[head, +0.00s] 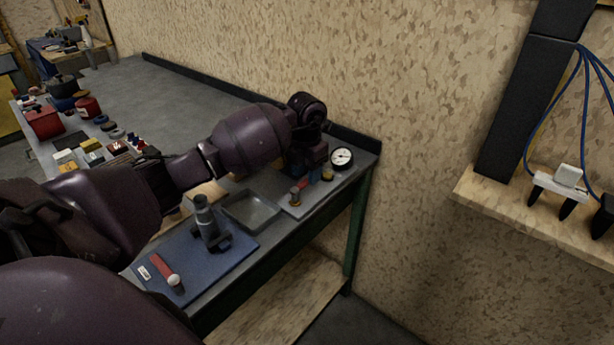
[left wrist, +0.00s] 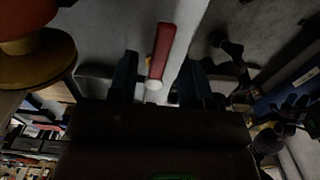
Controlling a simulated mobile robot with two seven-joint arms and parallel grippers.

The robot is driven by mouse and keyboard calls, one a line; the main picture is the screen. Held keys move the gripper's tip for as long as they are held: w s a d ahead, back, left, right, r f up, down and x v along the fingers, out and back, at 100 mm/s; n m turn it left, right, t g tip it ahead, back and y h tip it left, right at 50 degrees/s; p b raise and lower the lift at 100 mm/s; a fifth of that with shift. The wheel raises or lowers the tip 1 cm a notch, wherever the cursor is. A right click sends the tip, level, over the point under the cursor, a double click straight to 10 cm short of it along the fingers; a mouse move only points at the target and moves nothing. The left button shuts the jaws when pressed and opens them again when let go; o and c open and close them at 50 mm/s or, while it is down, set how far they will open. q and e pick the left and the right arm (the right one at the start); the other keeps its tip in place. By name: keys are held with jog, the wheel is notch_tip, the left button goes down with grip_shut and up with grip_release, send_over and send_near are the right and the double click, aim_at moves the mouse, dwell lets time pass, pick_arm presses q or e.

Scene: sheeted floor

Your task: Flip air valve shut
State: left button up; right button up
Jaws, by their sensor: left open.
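The air valve (head: 296,195), a small brass and grey fitting with a short red lever (head: 304,183), stands on a grey plate near the right end of the bench. My left arm reaches over the bench from the left, and its gripper (head: 307,163) is just above and behind the valve. In the left wrist view a red bar with a whitish end (left wrist: 161,57) shows between the two dark fingers of my left gripper (left wrist: 160,78). The fingers are open, with a gap on both sides of it. Contact cannot be told. My right gripper is not in view.
A round white gauge (head: 342,157) stands close right of the gripper. The wall is close behind.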

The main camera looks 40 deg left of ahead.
pick_arm(q)
jog(key=shift+f, duration=0.75)
jog(key=shift+c, duration=0.2)
grip_shut()
